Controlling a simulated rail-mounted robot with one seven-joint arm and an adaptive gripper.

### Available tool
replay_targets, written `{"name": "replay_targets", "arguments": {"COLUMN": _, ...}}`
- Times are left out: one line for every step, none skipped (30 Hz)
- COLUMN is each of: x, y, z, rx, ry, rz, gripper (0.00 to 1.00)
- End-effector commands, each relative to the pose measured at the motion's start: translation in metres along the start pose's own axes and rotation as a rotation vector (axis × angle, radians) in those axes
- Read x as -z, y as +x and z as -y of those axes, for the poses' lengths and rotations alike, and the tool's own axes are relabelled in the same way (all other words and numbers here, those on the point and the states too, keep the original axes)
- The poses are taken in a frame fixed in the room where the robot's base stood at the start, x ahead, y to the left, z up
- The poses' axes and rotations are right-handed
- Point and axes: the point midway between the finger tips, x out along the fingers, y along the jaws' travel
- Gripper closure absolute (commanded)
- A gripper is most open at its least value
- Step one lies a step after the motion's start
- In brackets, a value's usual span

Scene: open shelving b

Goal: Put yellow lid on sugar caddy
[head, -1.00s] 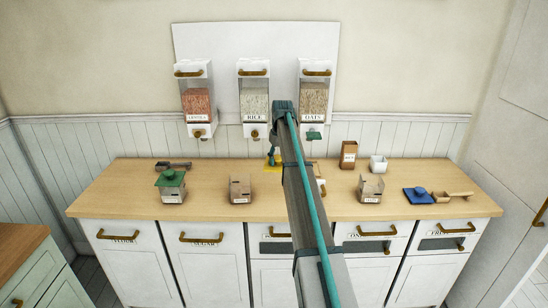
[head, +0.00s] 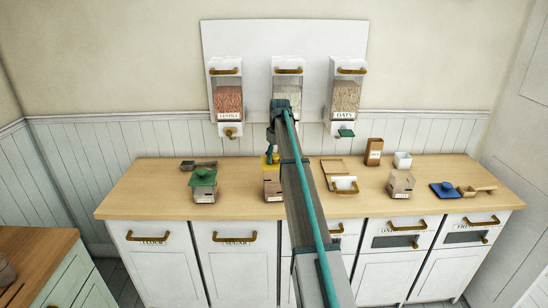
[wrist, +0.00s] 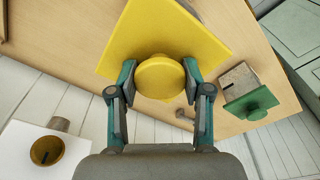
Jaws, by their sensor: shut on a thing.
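My gripper (head: 271,156) is shut on the round knob of the yellow lid. The square yellow lid (wrist: 172,30) fills the upper middle of the wrist view, with its knob (wrist: 160,77) between my fingertips. In the head view the lid (head: 272,162) is over the back of a beige open caddy (head: 272,188), second from the left, taken to be the sugar caddy. Its label is too small to read. The lid hides this caddy in the wrist view. I cannot tell whether the lid touches it.
A caddy with a green lid (head: 203,178) stands to the left. Another open caddy (head: 400,184) and a blue lid (head: 444,190) are to the right. A white scale-like item (head: 344,184) lies beside my arm. Dispensers (head: 228,98) hang on the wall behind.

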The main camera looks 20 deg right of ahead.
Motion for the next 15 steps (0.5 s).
{"name": "replay_targets", "arguments": {"x": 0.001, "y": 0.000, "z": 0.001, "rx": 0.000, "ry": -0.001, "rz": 0.000, "gripper": 0.87}}
{"name": "replay_targets", "arguments": {"x": 0.001, "y": 0.000, "z": 0.001, "rx": 0.000, "ry": -0.001, "rz": 0.000, "gripper": 0.87}}
{"name": "replay_targets", "arguments": {"x": 0.001, "y": 0.000, "z": 0.001, "rx": 0.000, "ry": -0.001, "rz": 0.000, "gripper": 0.87}}
{"name": "replay_targets", "arguments": {"x": 0.001, "y": 0.000, "z": 0.001, "rx": 0.000, "ry": -0.001, "rz": 0.000, "gripper": 0.87}}
{"name": "replay_targets", "arguments": {"x": 0.001, "y": 0.000, "z": 0.001, "rx": 0.000, "ry": -0.001, "rz": 0.000, "gripper": 0.87}}
{"name": "replay_targets", "arguments": {"x": 0.001, "y": -0.001, "z": 0.001, "rx": 0.000, "ry": -0.002, "rz": 0.000, "gripper": 0.87}}
{"name": "replay_targets", "arguments": {"x": 0.001, "y": -0.001, "z": 0.001, "rx": 0.000, "ry": -0.003, "rz": -0.001, "gripper": 0.87}}
{"name": "replay_targets", "arguments": {"x": 0.000, "y": 0.001, "z": 0.001, "rx": 0.000, "ry": -0.002, "rz": 0.000, "gripper": 0.87}}
{"name": "replay_targets", "arguments": {"x": 0.000, "y": 0.002, "z": 0.001, "rx": 0.000, "ry": -0.002, "rz": 0.000, "gripper": 0.87}}
{"name": "replay_targets", "arguments": {"x": 0.000, "y": 0.003, "z": 0.001, "rx": 0.000, "ry": -0.002, "rz": 0.000, "gripper": 0.87}}
{"name": "replay_targets", "arguments": {"x": 0.000, "y": 0.005, "z": 0.001, "rx": 0.000, "ry": -0.002, "rz": -0.001, "gripper": 0.87}}
{"name": "replay_targets", "arguments": {"x": 0.000, "y": 0.007, "z": 0.001, "rx": 0.000, "ry": -0.002, "rz": -0.001, "gripper": 0.87}}
{"name": "replay_targets", "arguments": {"x": -0.001, "y": 0.008, "z": 0.001, "rx": 0.000, "ry": -0.002, "rz": -0.001, "gripper": 0.87}}
{"name": "replay_targets", "arguments": {"x": -0.001, "y": 0.010, "z": 0.001, "rx": 0.000, "ry": -0.002, "rz": -0.001, "gripper": 0.87}}
{"name": "replay_targets", "arguments": {"x": -0.001, "y": 0.013, "z": 0.001, "rx": 0.000, "ry": -0.002, "rz": -0.001, "gripper": 0.87}}
